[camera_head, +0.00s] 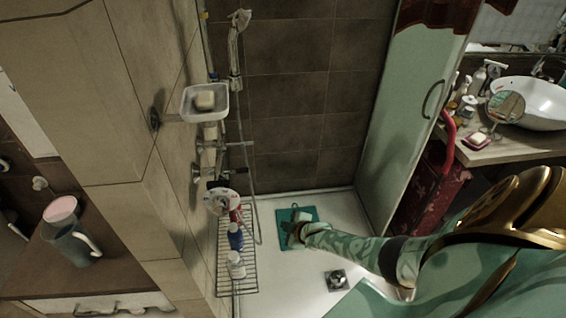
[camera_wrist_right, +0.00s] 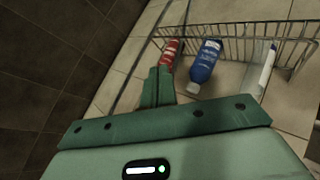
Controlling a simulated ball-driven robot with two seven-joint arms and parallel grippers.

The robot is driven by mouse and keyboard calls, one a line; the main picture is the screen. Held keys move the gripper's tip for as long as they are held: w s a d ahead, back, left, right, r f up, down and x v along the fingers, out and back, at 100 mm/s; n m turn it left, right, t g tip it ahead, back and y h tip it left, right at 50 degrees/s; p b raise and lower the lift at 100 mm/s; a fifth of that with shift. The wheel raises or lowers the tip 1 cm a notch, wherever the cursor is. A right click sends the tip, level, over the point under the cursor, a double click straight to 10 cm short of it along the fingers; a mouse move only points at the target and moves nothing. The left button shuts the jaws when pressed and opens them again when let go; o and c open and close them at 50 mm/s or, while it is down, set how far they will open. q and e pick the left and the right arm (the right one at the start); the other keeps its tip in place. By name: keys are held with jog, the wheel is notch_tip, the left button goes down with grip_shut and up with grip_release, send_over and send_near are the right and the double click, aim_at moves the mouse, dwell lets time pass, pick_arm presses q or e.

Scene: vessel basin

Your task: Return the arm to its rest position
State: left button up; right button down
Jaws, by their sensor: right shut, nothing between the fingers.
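My right arm comes in from the lower right of the head view, over the shower floor. My right gripper (camera_head: 293,232) is at its far end, to the right of the wire rack (camera_head: 224,270). A dark green square shape shows around the gripper there; I cannot tell whether it is part of it. In the wrist view the green fingers of the right gripper (camera_wrist_right: 157,78) are together with nothing between them. They point toward the rack (camera_wrist_right: 240,36) and its bottles, apart from them as far as I can tell. My left gripper is not in view.
The rack holds a red can (camera_wrist_right: 170,52), a blue bottle (camera_wrist_right: 206,60) and a white bottle (camera_head: 236,265). A soap dish (camera_head: 192,117) and shower fittings are on the left wall. A glass panel (camera_head: 400,120) stands right. The white shower floor (camera_head: 300,285) is mostly clear.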

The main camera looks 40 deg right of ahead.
jog(key=s+a+f+m+g+b, duration=0.1)
jog(key=s+a+f+m+g, duration=0.1)
jog(key=s+f, duration=0.7)
jog(key=s+a+f+m+g+b, duration=0.1)
jog(key=s+a+f+g+b, duration=0.15)
jog(key=s+f, duration=0.6)
jog(key=s+a+f+g, duration=0.1)
jog(key=s+a+f, duration=0.1)
jog(key=s, duration=0.7)
jog(key=s+a+f+m+g+b, duration=0.1)
jog(key=s+a+f+g, duration=0.1)
jog(key=s, duration=0.7)
jog(key=s+a+f+m+g+b, duration=0.1)
jog(key=s+a, duration=0.3)
jog(key=s, duration=0.5)
jog(key=shift+s+f+g+y, duration=0.15)
jog(key=shift+f+g+y, duration=0.15)
jog(key=shift+f+g, duration=0.1)
jog(key=shift+f, duration=0.1)
